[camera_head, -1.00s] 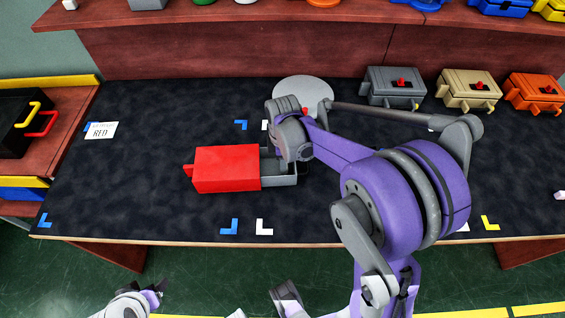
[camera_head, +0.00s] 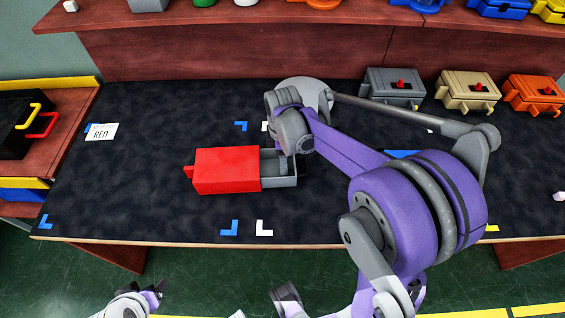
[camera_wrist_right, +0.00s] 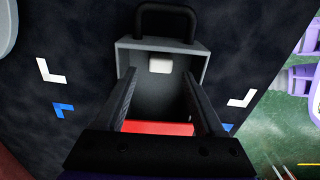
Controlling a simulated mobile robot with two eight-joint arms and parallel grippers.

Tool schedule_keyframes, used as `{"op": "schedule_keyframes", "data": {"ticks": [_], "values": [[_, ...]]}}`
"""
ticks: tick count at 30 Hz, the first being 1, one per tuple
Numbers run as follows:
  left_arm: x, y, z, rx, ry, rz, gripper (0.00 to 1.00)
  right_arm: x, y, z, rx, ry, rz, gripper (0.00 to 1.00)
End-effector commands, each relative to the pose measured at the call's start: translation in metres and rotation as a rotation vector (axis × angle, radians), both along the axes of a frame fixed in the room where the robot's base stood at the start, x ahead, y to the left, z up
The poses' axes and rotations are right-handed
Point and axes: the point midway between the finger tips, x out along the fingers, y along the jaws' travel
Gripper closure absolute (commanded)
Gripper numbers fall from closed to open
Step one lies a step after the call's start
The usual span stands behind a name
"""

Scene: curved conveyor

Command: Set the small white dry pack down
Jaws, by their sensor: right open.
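The small white dry pack (camera_wrist_right: 160,63) lies inside the grey open tray (camera_wrist_right: 203,66), near its handle end, in the right wrist view. The tray (camera_head: 287,176) slides out of a red box (camera_head: 226,169) on the dark table mat. My right gripper (camera_wrist_right: 160,78) is open above the tray, its two fingers apart and the pack just beyond the tips, apart from them. In the head view my right wrist hides the pack and the fingers. My left gripper (camera_head: 152,297) is low at the left, in front of the table; its jaws are too small to read.
Grey (camera_head: 393,88), tan (camera_head: 467,91) and orange (camera_head: 533,93) boxes stand along the back right. A grey disc (camera_head: 318,90) sits behind my right wrist. A white card reading RED (camera_head: 102,132) lies at the left.

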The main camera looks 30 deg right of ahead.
Motion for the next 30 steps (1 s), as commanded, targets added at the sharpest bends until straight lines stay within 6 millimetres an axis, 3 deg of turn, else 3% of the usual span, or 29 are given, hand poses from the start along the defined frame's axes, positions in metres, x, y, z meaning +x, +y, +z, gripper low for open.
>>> {"op": "schedule_keyframes", "data": {"ticks": [3, 9, 17, 23, 30], "values": [[0.001, 0.0, 0.005, 0.0, -0.002, 0.0, 0.33, 0.0, 0.0, 0.029, 0.0, 0.0, 0.0, 0.29], [0.001, 0.0, 0.009, 0.0, -0.003, 0.0, 0.33, 0.0, 0.0, 0.068, 0.0, 0.0, 0.0, 0.29], [0.001, 0.0, 0.011, 0.0, -0.004, 0.0, 0.33, -0.005, 0.003, 0.09, -0.002, -0.01, -0.025, 0.29], [0.001, 0.0, 0.011, 0.0, -0.004, 0.0, 0.33, -0.049, 0.032, 0.091, 0.001, -0.122, -0.291, 0.29], [0.001, 0.0, 0.011, 0.0, -0.004, 0.0, 0.33, -0.122, 0.069, 0.068, 0.107, -0.308, -0.768, 0.29]]}}
